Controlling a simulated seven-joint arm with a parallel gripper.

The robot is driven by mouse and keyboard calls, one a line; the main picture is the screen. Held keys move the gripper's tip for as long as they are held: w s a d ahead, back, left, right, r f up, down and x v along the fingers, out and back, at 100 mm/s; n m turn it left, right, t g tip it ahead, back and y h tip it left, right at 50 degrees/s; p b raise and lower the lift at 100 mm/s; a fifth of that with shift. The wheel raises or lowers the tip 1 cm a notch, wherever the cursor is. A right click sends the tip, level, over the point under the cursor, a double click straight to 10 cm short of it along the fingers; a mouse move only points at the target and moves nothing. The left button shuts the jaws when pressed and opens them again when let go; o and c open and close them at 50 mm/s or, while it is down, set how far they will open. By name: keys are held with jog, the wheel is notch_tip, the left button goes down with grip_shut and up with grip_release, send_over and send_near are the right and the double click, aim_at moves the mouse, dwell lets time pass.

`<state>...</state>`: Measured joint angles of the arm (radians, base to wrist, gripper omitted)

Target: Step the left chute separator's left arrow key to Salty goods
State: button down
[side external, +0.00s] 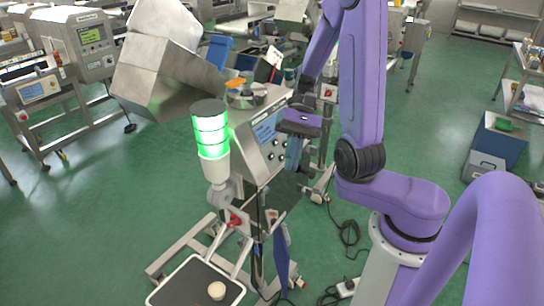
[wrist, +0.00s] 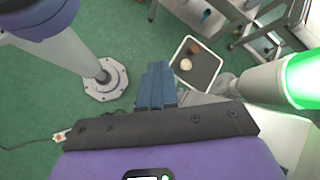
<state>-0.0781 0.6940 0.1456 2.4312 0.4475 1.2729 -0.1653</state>
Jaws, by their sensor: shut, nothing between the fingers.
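A steel machine (side external: 243,130) with a control panel stands in the middle of the side external view. Its small blue screen (side external: 267,128) faces right, with dark round buttons (side external: 277,149) below it. The legends on screen and keys are too small to read, so I cannot tell which is the left arrow key. My gripper (side external: 293,165) points down just right of this panel, apart from it as far as I can see. Its blue fingers (wrist: 156,70) are together and empty in the wrist view. The panel face does not show clearly in the wrist view.
A signal tower (side external: 211,140) lit green stands left of the panel, also close at right in the wrist view (wrist: 304,78). A black tray (side external: 196,284) holds a round pale item (side external: 216,290). Another machine (side external: 90,45) stands back left. Green floor is open at left.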

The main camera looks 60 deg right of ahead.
aim_at(271, 157)
jog(key=s+d+r+m+t+y, duration=0.1)
jog(key=s+d+m+t, duration=0.3)
jog(key=m+t, duration=0.7)
jog(key=shift+d+r+m+t+y, duration=0.15)
jog(key=shift+d+m+t+y, duration=0.15)
jog(key=shift+t+y, duration=0.1)
jog(key=shift+w, duration=0.15)
dwell(0.4)
jog(key=w+f, duration=0.4)
jog(key=w, duration=0.3)
jog(key=shift+w, duration=0.35)
jog(key=shift+w+f, duration=0.1)
jog(key=shift+w, duration=0.05)
dwell(1.8)
jog(key=shift+w+f, duration=0.1)
jog(key=shift+w, duration=0.15)
